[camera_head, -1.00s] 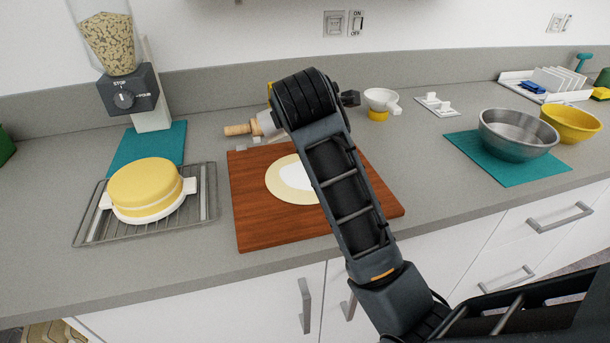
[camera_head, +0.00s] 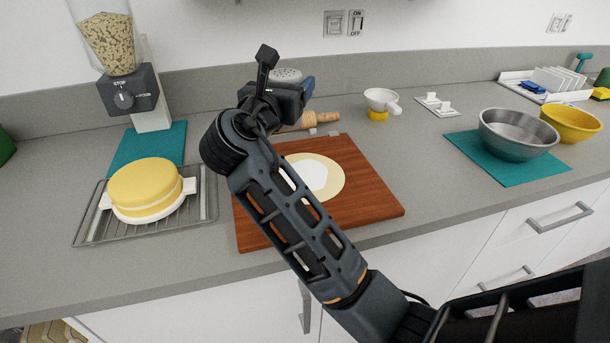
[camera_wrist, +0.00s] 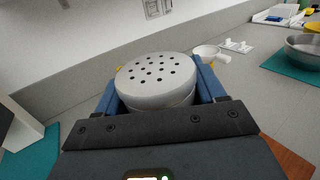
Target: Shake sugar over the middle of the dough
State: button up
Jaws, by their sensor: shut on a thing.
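My gripper (camera_head: 294,88) is shut on a sugar shaker (camera_head: 287,75), raised above the back left part of the wooden board. In the wrist view the shaker's pale perforated lid (camera_wrist: 157,75) sits between the blue fingers (camera_wrist: 157,90), holes facing up toward the camera. The shaker looks roughly upright. The dough (camera_head: 334,181) is a flat pale round on the brown board (camera_head: 367,205), with a white patch (camera_head: 314,176) on it. My arm covers the board's left part and the dough's left edge. The dough is not visible in the wrist view.
A rolling pin (camera_head: 321,118) lies behind the board. A white cup with yellow base (camera_head: 380,102) stands behind right. A yellow pot (camera_head: 146,186) on a rack (camera_head: 209,205) and a grain dispenser (camera_head: 127,92) are left. A metal bowl (camera_head: 518,136) is right.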

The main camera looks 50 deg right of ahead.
aim_at(288, 70)
notch_tip(288, 70, up, 5)
jog(key=p, duration=0.6)
jog(key=shift+f, duration=0.1)
jog(key=shift+r+b, duration=0.3)
jog(key=shift+r, duration=0.3)
